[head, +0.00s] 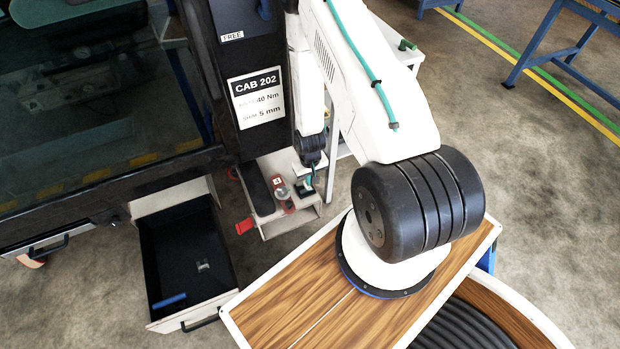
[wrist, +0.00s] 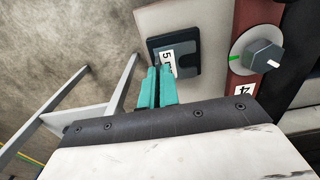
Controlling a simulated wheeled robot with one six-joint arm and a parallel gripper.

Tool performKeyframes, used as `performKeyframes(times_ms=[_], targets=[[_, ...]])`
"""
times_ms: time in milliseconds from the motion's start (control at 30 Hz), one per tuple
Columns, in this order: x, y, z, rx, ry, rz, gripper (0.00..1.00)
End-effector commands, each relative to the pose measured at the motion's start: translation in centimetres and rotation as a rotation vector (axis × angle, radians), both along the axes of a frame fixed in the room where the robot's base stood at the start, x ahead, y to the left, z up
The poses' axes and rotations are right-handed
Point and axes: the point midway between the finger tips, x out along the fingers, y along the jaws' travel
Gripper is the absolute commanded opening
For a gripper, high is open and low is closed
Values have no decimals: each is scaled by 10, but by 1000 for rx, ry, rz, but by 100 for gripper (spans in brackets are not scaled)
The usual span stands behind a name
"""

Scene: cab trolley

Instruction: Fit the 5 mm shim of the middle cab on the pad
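The 5 mm shim (wrist: 187,47) is a dark plate with a white "5 m…" label, its end partly hidden by my fingers. In the head view my gripper (head: 309,180) is low beside the middle cab's column, whose sign (head: 257,97) reads CAB 202, 40 Nm, shim 5 mm.
A hex bolt (wrist: 264,56) on a round washer with a green mark stands on a red strip right of the shim. An open dark drawer (head: 185,245) at lower left holds a small light piece and a blue bar. A pale frame (wrist: 95,105) stands left of the fingers.

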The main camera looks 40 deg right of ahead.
Motion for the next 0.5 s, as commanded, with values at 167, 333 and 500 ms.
performKeyframes(times_ms=[167, 333, 500], targets=[[0, 0, 0, 0, 0, 0, 0], [0, 0, 0, 0, 0, 0, 0], [0, 0, 0, 0, 0, 0, 28]])
